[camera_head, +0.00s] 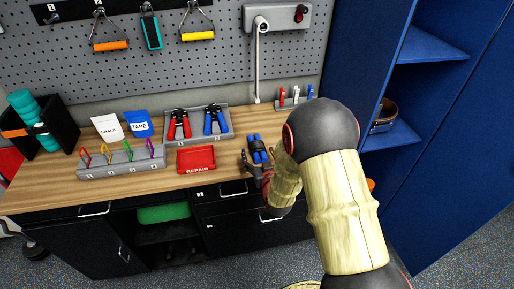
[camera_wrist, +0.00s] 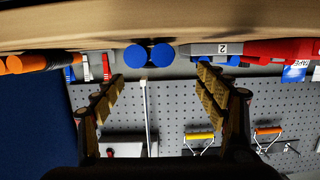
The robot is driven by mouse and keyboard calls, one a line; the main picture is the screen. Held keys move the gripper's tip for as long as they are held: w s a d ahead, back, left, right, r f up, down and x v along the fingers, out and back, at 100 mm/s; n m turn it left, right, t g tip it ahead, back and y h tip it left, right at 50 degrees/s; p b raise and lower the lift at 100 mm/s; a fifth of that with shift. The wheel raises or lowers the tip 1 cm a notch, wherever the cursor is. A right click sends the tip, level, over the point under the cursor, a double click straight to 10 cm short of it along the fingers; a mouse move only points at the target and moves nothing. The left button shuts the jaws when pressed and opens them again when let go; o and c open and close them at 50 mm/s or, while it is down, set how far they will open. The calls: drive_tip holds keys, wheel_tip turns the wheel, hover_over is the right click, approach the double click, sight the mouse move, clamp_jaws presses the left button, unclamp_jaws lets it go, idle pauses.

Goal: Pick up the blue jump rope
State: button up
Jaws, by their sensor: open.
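A pair of blue handles with dark parts (camera_head: 257,148), which looks like a blue jump rope, lies on the wooden bench right of the red tray. In the upside-down wrist view its two round blue ends (camera_wrist: 149,55) face me, between and beyond my fingertips. My gripper (camera_head: 258,170) is open and empty at the bench's front edge, just short of these handles; its fingers also show in the wrist view (camera_wrist: 160,78). Another blue-handled item (camera_head: 214,120) stands in the grey tray beside a red-handled one (camera_head: 179,124). My arm hides part of the bench on the right.
The grey tray (camera_head: 229,137), a red "REPAIR" tray (camera_head: 196,160) and a rack of coloured clips (camera_head: 122,160) stand on the left. A holder with markers (camera_head: 293,100) is behind. A blue cabinet (camera_head: 436,150) bounds the right; a pegboard (camera_head: 150,75) is at the back.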

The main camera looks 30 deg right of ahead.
sight(258, 147)
drive_tip(key=shift+s+d+f+t, duration=0.25)
drive_tip(key=shift+d+f+t, duration=0.1)
drive_tip(key=shift+f, duration=0.3)
drive_tip(key=shift+w+d+f, duration=0.1)
drive_tip(key=shift+w, duration=0.15)
drive_tip(key=shift+b+x, duration=0.9)
drive_tip(key=shift+x, duration=2.6)
drive_tip(key=shift+d, duration=0.15)
drive_tip(key=shift+c, duration=0.2)
drive_tip(key=c, duration=1.4)
drive_tip(key=shift+h, duration=0.3)
